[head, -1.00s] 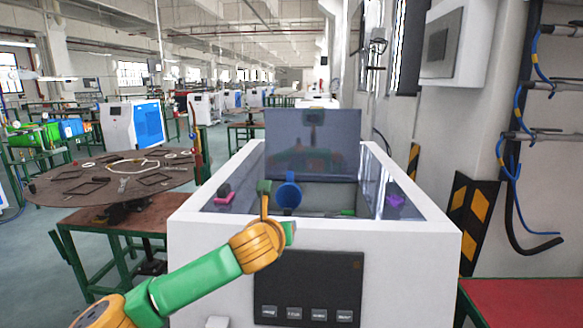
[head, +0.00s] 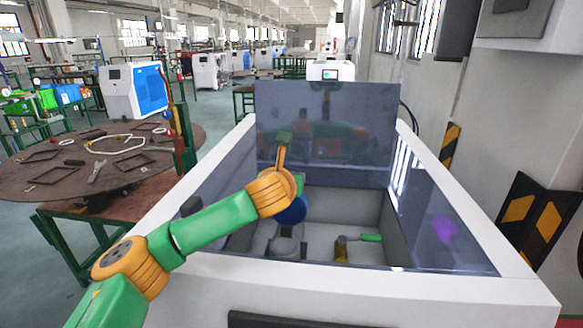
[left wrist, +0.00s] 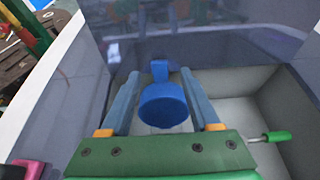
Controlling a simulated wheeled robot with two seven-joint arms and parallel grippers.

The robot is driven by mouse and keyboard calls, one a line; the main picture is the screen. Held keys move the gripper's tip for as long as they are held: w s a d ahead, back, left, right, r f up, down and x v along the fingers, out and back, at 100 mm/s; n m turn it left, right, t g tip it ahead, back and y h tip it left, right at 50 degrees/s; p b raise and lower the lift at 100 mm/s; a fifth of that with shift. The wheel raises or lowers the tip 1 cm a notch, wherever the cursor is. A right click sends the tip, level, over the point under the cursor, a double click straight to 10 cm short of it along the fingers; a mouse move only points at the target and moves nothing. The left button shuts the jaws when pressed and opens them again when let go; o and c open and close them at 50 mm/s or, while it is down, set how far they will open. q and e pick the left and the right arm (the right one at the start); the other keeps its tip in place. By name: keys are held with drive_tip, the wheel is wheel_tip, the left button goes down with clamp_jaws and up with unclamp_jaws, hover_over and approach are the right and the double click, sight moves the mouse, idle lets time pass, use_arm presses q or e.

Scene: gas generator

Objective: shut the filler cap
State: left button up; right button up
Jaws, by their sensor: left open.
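The blue filler cap (head: 292,211) shows inside the white open-topped housing (head: 520,290), partly hidden behind my left wrist in the head view. In the left wrist view the cap (left wrist: 162,104) is a round blue disc with a small tab at its far edge. It appears raised above the grey floor of the housing, its exact tilt unclear. My left gripper (left wrist: 159,73) is open and empty, its two blue-grey fingers on either side of the cap in that picture. I cannot tell its height over the cap. In the head view its fingers are hidden. My right gripper is not in view.
A dark glossy panel (head: 350,115) stands upright at the back of the housing. Glossy side walls edge the opening. A green-handled valve (head: 365,238) lies right of the cap. A round brown table (head: 50,190) with loose parts stands to the left.

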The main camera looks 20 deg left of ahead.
use_arm(q)
drive_tip(key=p+x, duration=0.1)
drive_tip(key=x, duration=0.3)
drive_tip(key=shift+w+a+f, duration=0.1)
drive_tip(key=shift+w+f, duration=0.1)
drive_tip(key=shift+s+r, duration=0.1)
drive_tip(key=shift+s, duration=0.05)
drive_tip(key=shift+c, duration=0.2)
drive_tip(key=shift+s+r, duration=0.1)
drive_tip(key=shift+s, duration=0.05)
drive_tip(key=c, duration=0.4)
clamp_jaws()
idle(0.4)
